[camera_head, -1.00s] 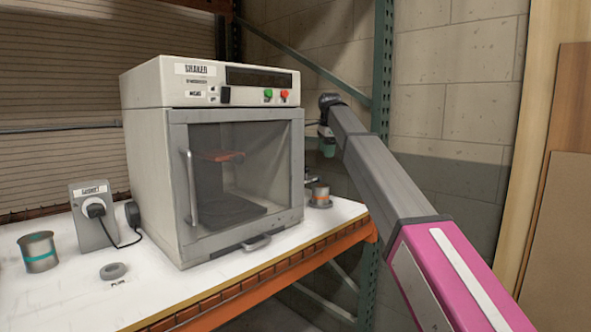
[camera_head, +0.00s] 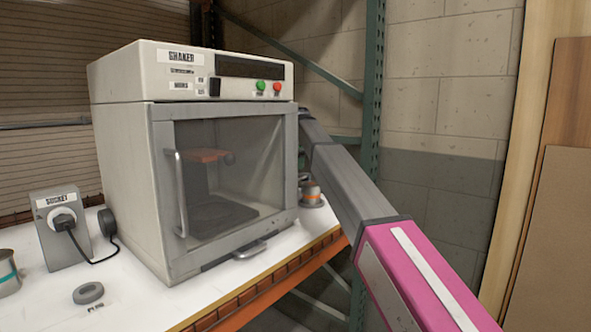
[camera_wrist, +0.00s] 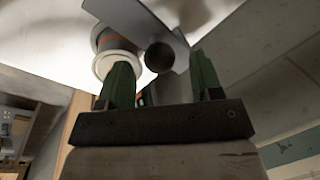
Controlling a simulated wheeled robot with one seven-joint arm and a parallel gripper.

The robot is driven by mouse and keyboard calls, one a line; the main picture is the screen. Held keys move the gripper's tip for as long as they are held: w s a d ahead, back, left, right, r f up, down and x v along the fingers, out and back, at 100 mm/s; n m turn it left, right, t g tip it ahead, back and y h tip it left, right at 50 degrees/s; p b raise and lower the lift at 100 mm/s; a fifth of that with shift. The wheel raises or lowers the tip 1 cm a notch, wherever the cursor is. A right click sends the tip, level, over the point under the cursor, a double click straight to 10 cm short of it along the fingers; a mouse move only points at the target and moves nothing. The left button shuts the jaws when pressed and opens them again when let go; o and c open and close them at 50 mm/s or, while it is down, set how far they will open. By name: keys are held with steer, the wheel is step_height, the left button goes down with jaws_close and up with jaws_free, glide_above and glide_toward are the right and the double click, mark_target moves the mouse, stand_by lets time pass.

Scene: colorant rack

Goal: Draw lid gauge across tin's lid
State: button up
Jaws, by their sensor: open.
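A tin with an orange band (camera_head: 311,194) stands on the shelf just right of the shaker, partly hidden by it and my arm. In the wrist view the tin (camera_wrist: 115,52) shows its pale round rim, behind the left finger. A grey flat plate with a dark round end (camera_wrist: 160,55), which looks like the lid gauge, is beside the tin. My gripper (camera_wrist: 163,70) is open, its green fingers on either side of that round end, with gaps showing. Whether the plate touches the tin I cannot tell. In the head view my gripper is hidden behind the shaker's right side.
The shaker cabinet (camera_head: 135,165) fills the shelf's middle, its door shut. A green rack post (camera_head: 371,120) stands close behind my arm.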

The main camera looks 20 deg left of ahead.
steer(key=shift+w+a+f, duration=0.1)
steer(key=shift+w+f, duration=0.05)
steer(key=shift+f, duration=0.6)
steer(key=shift+w+a+f, duration=0.1)
steer(key=shift+f, duration=0.65)
jaws_close()
steer(key=s+d, duration=0.4)
steer(key=d, duration=0.7)
steer(key=shift+s, duration=0.3)
jaws_free()
step_height(320, 180, up, 11)
steer(key=s+d, duration=0.1)
steer(key=shift+s+f, duration=0.15)
steer(key=shift+s, duration=0.2)
